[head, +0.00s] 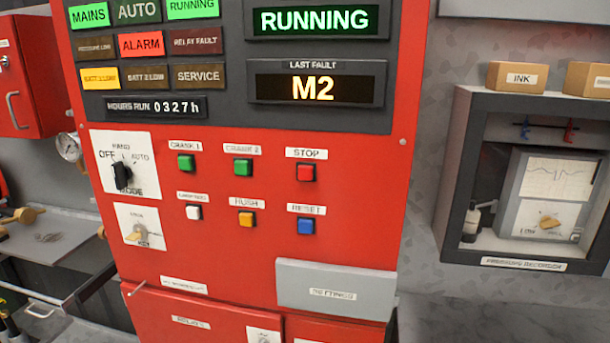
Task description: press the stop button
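The stop button (306,173) is a small red square button on the red control panel (350,230), right of the middle, under a white label reading STOP. Two green crank buttons, Crank 1 (186,162) and Crank 2 (243,167), are to its left. The blue reset button (306,226) is directly below it. A yellow button labelled HUSH (246,218) and a white button (193,212) are in the lower row. The upper display (314,21) reads RUNNING. Neither of my grippers shows in the head view, and nothing covers the stop button.
A black mode switch (122,176) and a key switch (140,232) are at the panel's left. A grey settings cover (334,290) is below the buttons. A pressure recorder box (455,180) hangs at right, with boxes on top, including one labelled INK (516,77).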

